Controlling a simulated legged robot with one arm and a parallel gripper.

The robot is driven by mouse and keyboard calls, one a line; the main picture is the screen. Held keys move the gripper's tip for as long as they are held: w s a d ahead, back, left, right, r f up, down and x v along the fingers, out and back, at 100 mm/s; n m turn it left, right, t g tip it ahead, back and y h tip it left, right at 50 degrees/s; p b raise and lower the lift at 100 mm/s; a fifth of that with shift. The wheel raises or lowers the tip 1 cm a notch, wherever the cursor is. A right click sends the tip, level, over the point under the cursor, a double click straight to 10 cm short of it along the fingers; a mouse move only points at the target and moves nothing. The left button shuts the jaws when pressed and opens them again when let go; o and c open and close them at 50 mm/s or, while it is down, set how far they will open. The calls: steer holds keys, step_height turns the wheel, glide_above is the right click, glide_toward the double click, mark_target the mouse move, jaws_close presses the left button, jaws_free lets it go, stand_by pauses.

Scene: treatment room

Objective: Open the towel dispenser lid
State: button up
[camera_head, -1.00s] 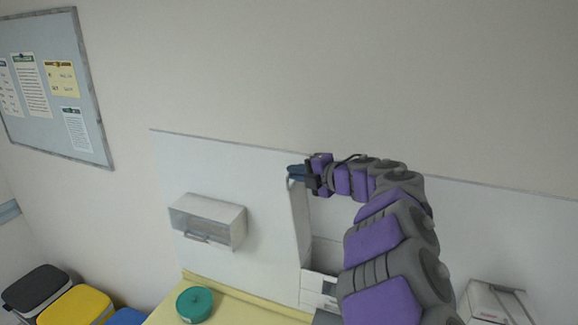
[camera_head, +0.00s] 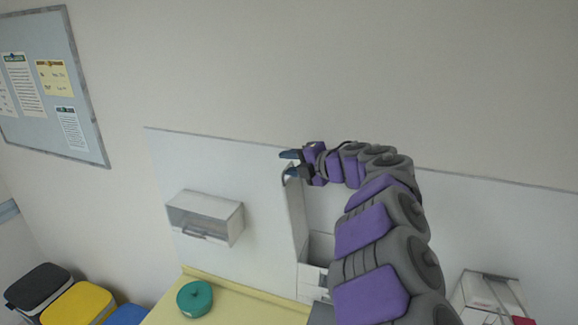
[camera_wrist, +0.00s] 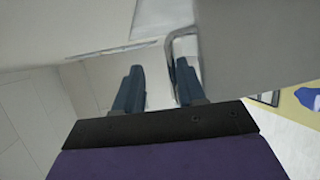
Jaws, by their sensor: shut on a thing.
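The towel dispenser is a white wall box (camera_head: 318,249) in the middle of the head view, partly hidden behind my arm. Its lid (camera_head: 298,222) stands raised, seen nearly edge-on, with its handle at the upper end. My gripper (camera_head: 291,163) is at that upper end, shut on the lid handle. In the wrist view, the two blue fingers of my gripper (camera_wrist: 158,85) lie either side of the bent handle bar (camera_wrist: 170,46), with the grey lid panel (camera_wrist: 255,45) to the right. The exact finger contact is hard to see.
A clear-fronted white dispenser (camera_head: 205,217) hangs on the wall panel to the left. A green round container (camera_head: 195,299) sits on the yellow counter (camera_head: 243,309). A white box (camera_head: 487,298) is at lower right, bins (camera_head: 75,304) at lower left. The wall above is clear.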

steer(key=shift+s+d+f, duration=0.1)
steer(key=shift+d+f, duration=0.05)
steer(key=shift+d, duration=0.15)
steer(key=shift+a+f, duration=0.1)
steer(key=b+v, duration=0.3)
steer(key=v, duration=1.4)
